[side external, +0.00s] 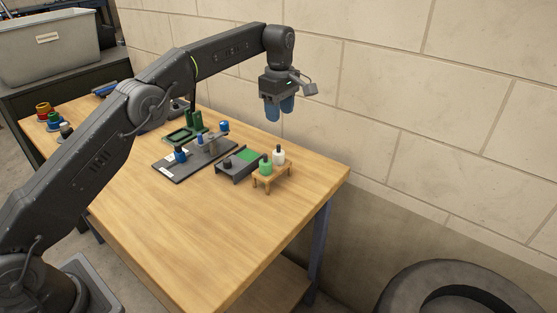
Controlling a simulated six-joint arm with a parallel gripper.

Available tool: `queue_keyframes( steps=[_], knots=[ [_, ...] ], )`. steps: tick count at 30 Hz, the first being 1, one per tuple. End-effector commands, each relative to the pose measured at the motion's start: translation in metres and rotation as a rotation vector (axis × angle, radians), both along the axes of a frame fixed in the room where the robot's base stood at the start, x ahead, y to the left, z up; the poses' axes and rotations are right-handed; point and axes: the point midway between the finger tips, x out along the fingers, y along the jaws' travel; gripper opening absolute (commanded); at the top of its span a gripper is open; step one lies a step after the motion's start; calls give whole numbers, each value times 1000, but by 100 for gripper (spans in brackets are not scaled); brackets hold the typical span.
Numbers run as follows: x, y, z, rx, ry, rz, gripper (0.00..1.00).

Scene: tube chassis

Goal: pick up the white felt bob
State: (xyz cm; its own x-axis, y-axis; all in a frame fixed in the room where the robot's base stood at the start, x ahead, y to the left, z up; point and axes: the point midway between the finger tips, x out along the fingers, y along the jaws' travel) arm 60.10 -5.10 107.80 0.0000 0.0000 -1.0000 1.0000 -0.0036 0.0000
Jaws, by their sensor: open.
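The white felt bob (278,155) stands upright on a small wooden stand (272,175) near the right end of the table. A green bob (265,167) stands beside it on the same stand, to its left and nearer the camera. My gripper (279,108) is above the white bob, well clear of it, with its blue fingers pointing down. It is open, and nothing shows between the fingers. The lower part of the white bob is partly hidden by the green bob and the stand.
A dark tray with a green pad (247,155) and a black knob sits left of the stand. A dark board (172,170) with blue and grey parts lies further left. Several coloured pieces (53,122) stand at the left edge. The table front (215,225) is clear; a wall (400,90) rises behind.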

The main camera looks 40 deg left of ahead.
Motion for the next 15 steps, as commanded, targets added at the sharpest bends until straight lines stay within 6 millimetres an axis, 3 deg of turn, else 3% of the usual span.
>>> queue_keyframes(
  steps=[5, 15],
  knots=[
    [0, 0, -18, 0, 5, 7, 48],
    [0, 0, -77, 0, 3, 5, 48]
  ],
)
